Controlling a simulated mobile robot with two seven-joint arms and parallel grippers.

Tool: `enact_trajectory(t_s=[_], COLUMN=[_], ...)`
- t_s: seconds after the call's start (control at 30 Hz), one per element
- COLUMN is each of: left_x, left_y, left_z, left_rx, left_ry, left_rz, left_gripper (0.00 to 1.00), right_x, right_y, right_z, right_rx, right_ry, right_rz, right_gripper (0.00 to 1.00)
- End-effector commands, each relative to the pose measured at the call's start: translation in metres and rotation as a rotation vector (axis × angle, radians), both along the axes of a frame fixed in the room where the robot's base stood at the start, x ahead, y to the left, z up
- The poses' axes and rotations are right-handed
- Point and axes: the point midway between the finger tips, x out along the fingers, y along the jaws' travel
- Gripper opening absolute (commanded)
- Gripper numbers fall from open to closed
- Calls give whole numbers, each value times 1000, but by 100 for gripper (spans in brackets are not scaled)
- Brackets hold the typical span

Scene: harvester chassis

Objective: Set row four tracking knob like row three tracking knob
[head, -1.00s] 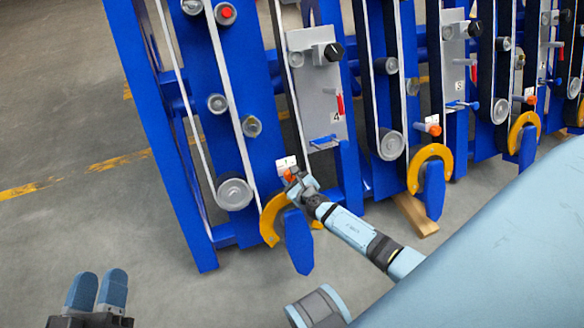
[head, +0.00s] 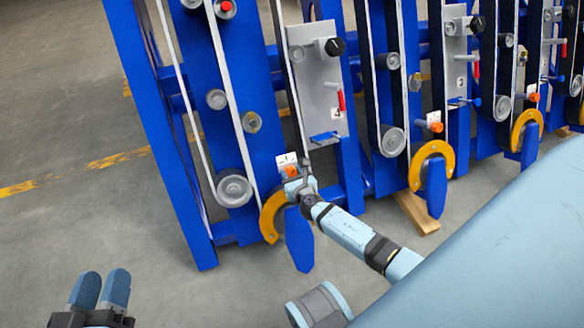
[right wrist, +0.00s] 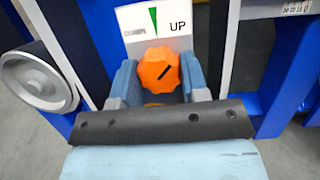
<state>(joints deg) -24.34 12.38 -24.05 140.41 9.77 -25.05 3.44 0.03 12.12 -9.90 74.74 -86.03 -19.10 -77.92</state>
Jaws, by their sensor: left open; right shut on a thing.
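The row four tracking knob (head: 291,172) is orange and sits low on the row marked 4, partly covered by my right gripper (head: 299,182). In the right wrist view the faceted knob (right wrist: 158,70) is between the blue fingers of my right gripper (right wrist: 159,82), which is shut on it. My left gripper (head: 100,290) is open and empty at lower left.
A yellow curved guard (head: 270,222) and blue pointed divider (head: 298,240) stand just below the row four knob. A grey roller (head: 234,188) is to its left. A wooden block (head: 416,213) lies on the floor. Floor at left is clear.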

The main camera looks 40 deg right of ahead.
Motion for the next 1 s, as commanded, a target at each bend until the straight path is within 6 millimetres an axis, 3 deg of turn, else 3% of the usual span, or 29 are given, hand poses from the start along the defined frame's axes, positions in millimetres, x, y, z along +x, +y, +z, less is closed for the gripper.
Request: enact_trajectory(t_s=[0.23, 0.27, 0.37, 0.73, 1.0], left_x=[1, 1, 1, 0, -1], left_y=[-1, -1, -1, 0, 2], left_z=[2, 2, 2, 5, 30], left_rx=[-10, -11, -12, -3, -43], left_ry=[-2, -3, -4, -10, -75], left_rz=[5, 5, 4, 1, 26], left_gripper=[43, 43, 43, 43, 43], right_x=[-1, -1, -1, -7, -57], right_y=[0, 0, 0, 1, 13], right_z=[-1, -1, -1, 2, 16], right_rx=[0, 0, -1, -1, -1], right_ry=[3, 3, 2, 2, 4], right_rz=[0, 0, 0, 1, 0], right_gripper=[17, 46, 67, 67, 67])
